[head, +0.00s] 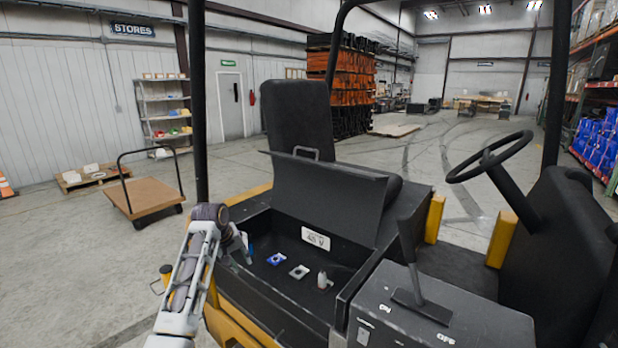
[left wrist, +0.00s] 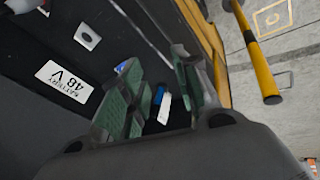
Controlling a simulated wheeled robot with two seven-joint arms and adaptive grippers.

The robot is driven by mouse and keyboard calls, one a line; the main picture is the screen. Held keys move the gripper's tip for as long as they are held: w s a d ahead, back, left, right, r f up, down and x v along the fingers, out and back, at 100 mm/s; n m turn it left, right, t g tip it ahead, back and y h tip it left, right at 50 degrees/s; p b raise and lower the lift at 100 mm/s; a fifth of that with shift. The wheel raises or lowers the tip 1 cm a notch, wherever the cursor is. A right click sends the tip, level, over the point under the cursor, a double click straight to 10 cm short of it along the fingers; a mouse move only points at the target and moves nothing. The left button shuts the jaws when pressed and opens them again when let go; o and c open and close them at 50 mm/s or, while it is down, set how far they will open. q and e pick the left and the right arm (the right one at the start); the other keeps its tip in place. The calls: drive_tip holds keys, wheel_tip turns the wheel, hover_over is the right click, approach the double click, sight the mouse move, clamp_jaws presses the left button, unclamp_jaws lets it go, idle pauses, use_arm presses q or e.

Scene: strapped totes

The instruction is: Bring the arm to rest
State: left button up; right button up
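My left arm comes in from the lower left in the head view, and its gripper (head: 241,249) is at the left edge of the open battery compartment (head: 262,285) of a yellow and black vehicle. In the left wrist view the two green-padded fingers (left wrist: 160,95) stand apart with a gap between them. A small blue and white piece (left wrist: 162,103) shows through that gap, seemingly beyond the fingers and not gripped. In the head view a blue bit (head: 250,243) shows beside the gripper. My right gripper is in neither view.
The compartment holds a blue square fitting (head: 277,259), a pale square fitting (head: 299,271) and a small whitish upright piece (head: 322,281). Its lid (head: 325,195) stands raised. A lever (head: 409,262) and steering wheel (head: 490,157) are at right.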

use_arm(q)
drive_tip(key=s+f+m, duration=0.2)
drive_tip(key=s+f, duration=0.4)
drive_tip(key=s, duration=0.3)
drive_tip(key=s+f+m+y, duration=0.1)
drive_tip(key=s+f+m, duration=0.1)
drive_tip(key=s+f, duration=0.6)
drive_tip(key=s+f+m, duration=0.1)
drive_tip(key=s+f, duration=0.3)
drive_tip(key=s, duration=0.7)
drive_tip(key=s+r+m+g, duration=0.1)
drive_tip(key=s+r+m, duration=0.15)
drive_tip(key=s, duration=1.15)
wheel_tip(320, 180, down, 35)
drive_tip(key=s+g+b, duration=0.1)
drive_tip(key=s+b, duration=0.1)
drive_tip(key=s+a+f+b, duration=0.1)
drive_tip(key=s+a+f, duration=0.1)
drive_tip(key=s+f, duration=0.9)
drive_tip(key=s+a+f+m+g+b, duration=0.1)
drive_tip(key=s+a+f, duration=0.1)
drive_tip(key=s+f, duration=0.9)
drive_tip(key=shift+s+f+g+y, duration=0.25)
drive_tip(key=shift+s+g+y, duration=0.05)
drive_tip(key=shift+s, duration=0.15)
drive_tip(key=shift+r, duration=0.25)
